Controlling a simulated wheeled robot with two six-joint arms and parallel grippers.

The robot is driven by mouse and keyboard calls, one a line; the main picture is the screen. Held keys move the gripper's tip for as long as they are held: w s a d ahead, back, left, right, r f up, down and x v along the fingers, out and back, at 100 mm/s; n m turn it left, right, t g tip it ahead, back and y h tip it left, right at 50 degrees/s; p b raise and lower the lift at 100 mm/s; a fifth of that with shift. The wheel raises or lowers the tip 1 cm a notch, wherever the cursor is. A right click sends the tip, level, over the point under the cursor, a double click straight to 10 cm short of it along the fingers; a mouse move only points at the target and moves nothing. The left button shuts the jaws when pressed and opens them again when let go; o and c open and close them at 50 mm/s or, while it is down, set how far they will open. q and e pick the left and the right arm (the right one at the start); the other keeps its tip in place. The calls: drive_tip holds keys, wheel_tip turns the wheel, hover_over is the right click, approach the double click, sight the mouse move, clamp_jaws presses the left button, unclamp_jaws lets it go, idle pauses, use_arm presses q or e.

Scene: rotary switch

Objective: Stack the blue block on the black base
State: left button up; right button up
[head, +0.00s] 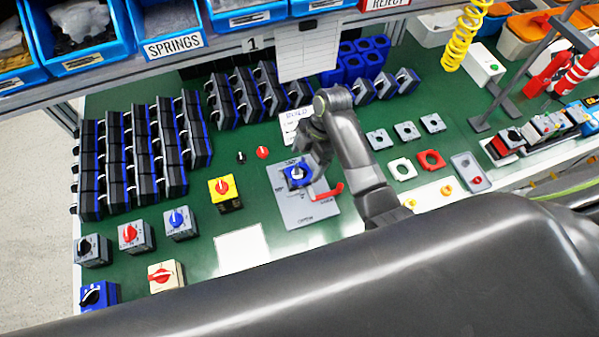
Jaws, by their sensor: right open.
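A blue block (297,182) with a dark, white-marked round centre sits on the grey fixture plate (303,213) in the middle of the green bench. A black base cannot be made out for certain; whether one lies under the blue block is hidden. My right gripper (313,169) is open, at the upper right side of the blue block, pointing down. Its fingertips are small and partly hidden, so I cannot tell whether they touch the block. My left gripper is not in view.
A red lever (328,193) lies at the plate's right edge. A yellow switch box (224,193) stands to the left. Rows of black-and-blue modules (170,150) fill the left and back. Grey square plates (406,131) lie right of my arm. A white sheet (241,247) lies in front.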

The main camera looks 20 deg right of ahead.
sight(300, 173)
drive_tip(key=shift+p+x, duration=0.35)
drive_tip(key=shift+x, duration=1.75)
drive_tip(key=shift+s+a, duration=0.1)
drive_tip(key=shift+a, duration=0.05)
drive_tip(key=c, duration=1.1)
drive_tip(key=shift+a+r+m+t, duration=0.15)
drive_tip(key=shift+r+m, duration=0.35)
drive_tip(key=shift+r, duration=1.35)
drive_tip(key=shift+a+r+m+t, duration=0.15)
drive_tip(key=shift+r+m, duration=0.35)
drive_tip(key=shift+r, duration=1.3)
drive_tip(key=shift+c, duration=0.2)
